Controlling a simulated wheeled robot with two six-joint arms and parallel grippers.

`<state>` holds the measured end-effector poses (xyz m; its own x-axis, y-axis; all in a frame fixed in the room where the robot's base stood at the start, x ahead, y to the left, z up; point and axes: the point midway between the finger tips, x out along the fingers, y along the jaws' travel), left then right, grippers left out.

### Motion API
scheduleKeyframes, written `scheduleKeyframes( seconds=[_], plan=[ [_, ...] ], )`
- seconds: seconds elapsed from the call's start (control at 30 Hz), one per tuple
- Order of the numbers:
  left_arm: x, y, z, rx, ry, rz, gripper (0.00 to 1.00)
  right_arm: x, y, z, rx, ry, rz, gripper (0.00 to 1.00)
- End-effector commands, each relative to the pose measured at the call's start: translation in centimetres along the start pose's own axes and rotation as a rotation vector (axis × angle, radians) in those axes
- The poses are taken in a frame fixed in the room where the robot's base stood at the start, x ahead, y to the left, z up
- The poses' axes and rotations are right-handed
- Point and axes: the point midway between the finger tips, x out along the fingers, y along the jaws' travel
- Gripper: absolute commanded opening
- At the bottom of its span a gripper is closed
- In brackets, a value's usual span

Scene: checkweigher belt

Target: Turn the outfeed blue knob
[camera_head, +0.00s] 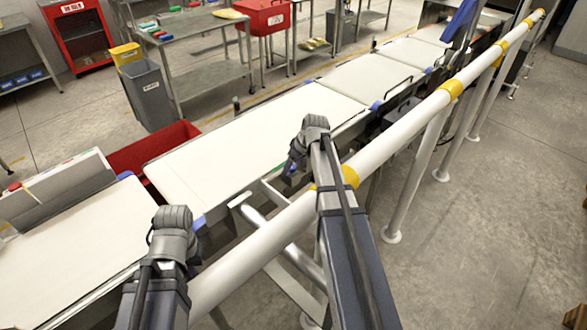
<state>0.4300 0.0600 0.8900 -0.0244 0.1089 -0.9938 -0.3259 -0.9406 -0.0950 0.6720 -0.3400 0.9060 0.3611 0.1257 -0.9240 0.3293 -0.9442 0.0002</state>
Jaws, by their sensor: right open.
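Several small blue knobs show along the near side of the belt line in the head view. One blue knob (198,222) is at the near corner of the middle white belt (235,140). Another blue knob (376,105) is at the joint farther along, and a third blue knob (428,70) is beyond it. I cannot tell from the picture which one is the outfeed knob. My right gripper (288,175) is open beside the belt's near edge, apart from these knobs and partly hidden by its wrist. Of my left arm, only links show at lower left; its fingers are not visible.
A white guard rail (405,125) with yellow bands runs along the near side, below my right arm. A red bin (150,150) stands behind the belt. A grey bin (148,95), a steel table (195,27) and a red box (264,15) stand farther back.

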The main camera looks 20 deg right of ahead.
Motion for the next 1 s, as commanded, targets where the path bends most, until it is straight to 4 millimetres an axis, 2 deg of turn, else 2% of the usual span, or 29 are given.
scheduleKeyframes(
  seconds=[0.13,0.73,1.0],
  plan=[
    [-0.09,-0.01,0.01,0.0,0.0,0.0,0.0,-0.08,-0.02,-0.03,0.0,0.0,0.0,0.68],
    [-0.08,-0.01,0.0,0.0,0.0,0.0,0.0,-0.08,-0.02,-0.02,0.0,0.0,0.0,0.0],
    [-0.08,-0.01,0.0,0.0,0.0,0.0,0.0,-0.07,0.0,-0.03,-0.005,0.0,-0.002,0.0]
  ],
)
